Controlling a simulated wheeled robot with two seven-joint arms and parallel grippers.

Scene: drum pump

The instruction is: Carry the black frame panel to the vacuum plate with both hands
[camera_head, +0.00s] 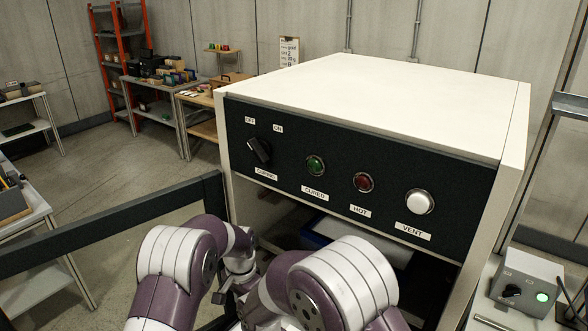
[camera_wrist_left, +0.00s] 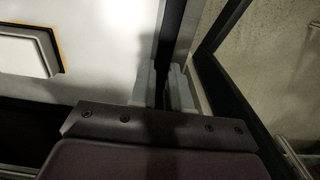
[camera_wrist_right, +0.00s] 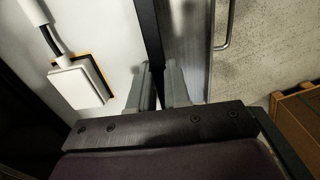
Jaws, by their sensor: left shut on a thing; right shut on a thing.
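In the left wrist view my left gripper (camera_wrist_left: 164,85) is shut on a thin black strip (camera_wrist_left: 172,40), which looks like an edge of the black frame panel. In the right wrist view my right gripper (camera_wrist_right: 160,88) is shut on a similar black strip (camera_wrist_right: 149,35). The strips run away from the fingers, and most of the panel is out of view. In the head view my forearms reach to the front of the cabinet, and their bulk hides the fingers and the panel. I cannot identify the vacuum plate.
A white cabinet (camera_head: 370,100) with a dark control panel (camera_head: 285,175) stands ahead, its lower front open. A black-framed door or guard (camera_head: 110,220) stands at left. A grey box with a green light (camera_head: 530,283) is at right. Side tables (camera_head: 155,95) stand behind left.

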